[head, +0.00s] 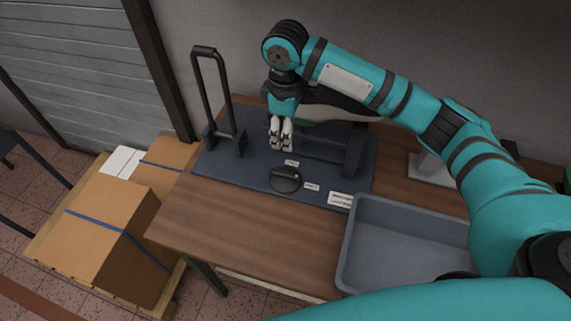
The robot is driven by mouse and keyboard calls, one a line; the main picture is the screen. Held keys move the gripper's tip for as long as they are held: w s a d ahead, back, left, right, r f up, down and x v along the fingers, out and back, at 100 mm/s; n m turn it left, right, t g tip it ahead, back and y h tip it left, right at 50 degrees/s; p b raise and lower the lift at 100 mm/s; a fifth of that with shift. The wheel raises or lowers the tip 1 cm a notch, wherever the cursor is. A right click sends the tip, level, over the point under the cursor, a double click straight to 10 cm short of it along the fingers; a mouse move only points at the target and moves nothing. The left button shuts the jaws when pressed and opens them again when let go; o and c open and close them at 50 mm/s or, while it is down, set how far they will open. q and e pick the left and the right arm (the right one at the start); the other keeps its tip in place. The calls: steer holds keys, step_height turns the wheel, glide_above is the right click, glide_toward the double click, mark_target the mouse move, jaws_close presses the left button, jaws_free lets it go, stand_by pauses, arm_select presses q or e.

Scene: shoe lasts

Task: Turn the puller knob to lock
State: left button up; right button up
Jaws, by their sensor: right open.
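The puller knob (286,179) is a dark round knob on the front part of the dark blue base plate (245,178). A small white label (291,162) lies behind it and another (312,186) to its right; their print is too small to read. My right gripper (280,147) points down above the plate, behind the knob and apart from it. It is open and holds nothing. A dark lever frame (213,95) stands upright at the plate's left. A dark and pale last-like shape (335,103) shows behind my right arm, partly hidden. My left gripper is out of view.
A grey tray (352,235) sits at the table's front right. The wooden table (240,236) is clear in front of the plate. Cardboard boxes (115,225) stand on a pallet at the left. A dark bracket (354,150) rises at the plate's right.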

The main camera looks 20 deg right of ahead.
step_height(320, 180, down, 4)
steer(key=p, duration=0.2)
glide_above(286, 173)
step_height(286, 173, down, 7)
steer(key=shift+f, duration=0.1)
step_height(286, 173, down, 3)
steer(key=shift+f, duration=0.15)
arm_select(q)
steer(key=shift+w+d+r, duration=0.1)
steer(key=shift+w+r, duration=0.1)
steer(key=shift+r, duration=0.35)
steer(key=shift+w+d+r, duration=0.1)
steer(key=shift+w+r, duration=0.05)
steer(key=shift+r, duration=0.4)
arm_select(e)
steer(key=shift+f, duration=0.35)
steer(key=shift+c, duration=0.2)
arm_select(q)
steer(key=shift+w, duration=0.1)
arm_select(e)
jaws_close()
